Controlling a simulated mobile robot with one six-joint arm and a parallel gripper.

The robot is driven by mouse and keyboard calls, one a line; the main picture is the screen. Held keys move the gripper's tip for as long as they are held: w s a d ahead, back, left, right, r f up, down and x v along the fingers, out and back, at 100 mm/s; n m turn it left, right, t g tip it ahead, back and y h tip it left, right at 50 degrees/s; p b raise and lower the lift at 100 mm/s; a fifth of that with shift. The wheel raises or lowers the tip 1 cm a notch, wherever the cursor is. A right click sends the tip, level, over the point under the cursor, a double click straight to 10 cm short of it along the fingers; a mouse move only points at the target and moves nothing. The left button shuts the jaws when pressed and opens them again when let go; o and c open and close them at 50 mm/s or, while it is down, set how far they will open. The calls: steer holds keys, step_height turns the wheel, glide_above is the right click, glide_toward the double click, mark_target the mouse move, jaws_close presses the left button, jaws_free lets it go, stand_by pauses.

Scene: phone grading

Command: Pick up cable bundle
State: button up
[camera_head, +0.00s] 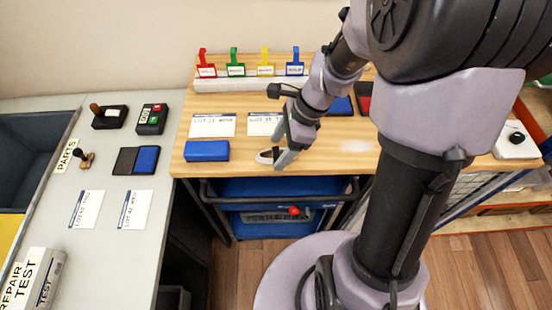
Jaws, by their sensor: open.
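My gripper (282,156) points down over the front part of the wooden table (345,160), and it is open. No other thing that is clearly a cable bundle shows in this view.
A blue block (207,151) lies left of my gripper. A grey counter (105,240) with stamps is at left.

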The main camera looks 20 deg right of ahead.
steer(key=shift+a+f, duration=0.2)
steer(key=shift+f, duration=0.4)
steer(key=shift+r, duration=0.15)
steer(key=shift+c, duration=0.4)
jaws_close()
steer(key=shift+r, duration=0.15)
